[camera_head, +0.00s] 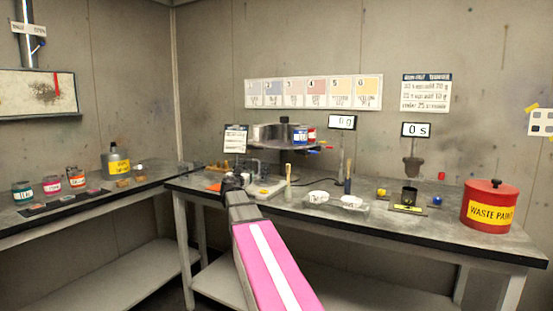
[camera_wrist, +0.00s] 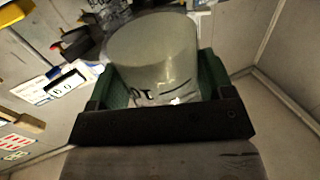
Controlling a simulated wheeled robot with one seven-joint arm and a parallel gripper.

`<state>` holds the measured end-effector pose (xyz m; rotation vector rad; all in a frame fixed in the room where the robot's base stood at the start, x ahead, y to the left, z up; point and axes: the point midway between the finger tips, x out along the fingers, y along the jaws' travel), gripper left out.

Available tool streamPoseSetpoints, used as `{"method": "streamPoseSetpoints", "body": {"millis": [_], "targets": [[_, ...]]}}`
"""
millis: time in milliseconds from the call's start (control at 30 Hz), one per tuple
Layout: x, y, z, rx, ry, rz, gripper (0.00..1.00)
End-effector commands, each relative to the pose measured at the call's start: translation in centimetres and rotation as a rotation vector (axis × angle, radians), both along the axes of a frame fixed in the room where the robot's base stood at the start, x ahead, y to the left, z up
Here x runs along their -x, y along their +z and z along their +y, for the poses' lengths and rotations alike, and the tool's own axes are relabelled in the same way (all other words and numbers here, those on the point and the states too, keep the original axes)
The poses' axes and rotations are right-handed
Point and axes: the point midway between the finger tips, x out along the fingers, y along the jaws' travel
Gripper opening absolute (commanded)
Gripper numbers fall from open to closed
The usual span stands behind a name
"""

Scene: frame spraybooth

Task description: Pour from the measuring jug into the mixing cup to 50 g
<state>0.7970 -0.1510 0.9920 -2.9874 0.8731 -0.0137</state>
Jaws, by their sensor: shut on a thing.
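In the wrist view, my gripper (camera_wrist: 160,84) has its green fingers on both sides of a pale, translucent cylindrical vessel with dark printed marks, which looks like the measuring jug (camera_wrist: 152,46). Its contents cannot be made out. In the head view, my gripper (camera_head: 236,184) is over the left part of the bench, and the jug cannot be made out there. Two small white cups, one left (camera_head: 318,197) and one right (camera_head: 351,202), stand to the right of my gripper. Which is the mixing cup I cannot tell. A display (camera_head: 342,122) behind them reads 0 g.
A red waste paint can (camera_head: 490,207) stands at the bench's right end. A dark cup (camera_head: 410,195) sits below a timer display (camera_head: 416,130) reading 0 s. A round turntable (camera_head: 283,145) with tins is behind my gripper. Paint jars (camera_head: 76,178) line the left bench.

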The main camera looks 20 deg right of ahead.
Motion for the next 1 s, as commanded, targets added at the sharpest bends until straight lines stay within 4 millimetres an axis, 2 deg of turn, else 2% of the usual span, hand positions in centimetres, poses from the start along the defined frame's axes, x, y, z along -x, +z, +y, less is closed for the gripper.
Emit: {"method": "streamPoseSetpoints", "body": {"millis": [167, 400, 500, 600, 733, 1000], "targets": [[0.6, 1.3, -4.5, 0.000, -0.209, -0.001, 0.45], [2.9, 4.9, -10.8, 0.000, -0.554, -0.002, 0.45], [4.1, 6.4, -12.5, 0.001, -0.665, 0.001, 0.45], [4.9, 7.5, -13.4, 0.000, -0.735, 0.001, 0.45], [5.4, 7.8, -13.9, 0.005, -0.773, 0.011, 0.45], [5.1, 5.4, -13.9, 0.063, -0.774, 0.115, 0.45]]}}
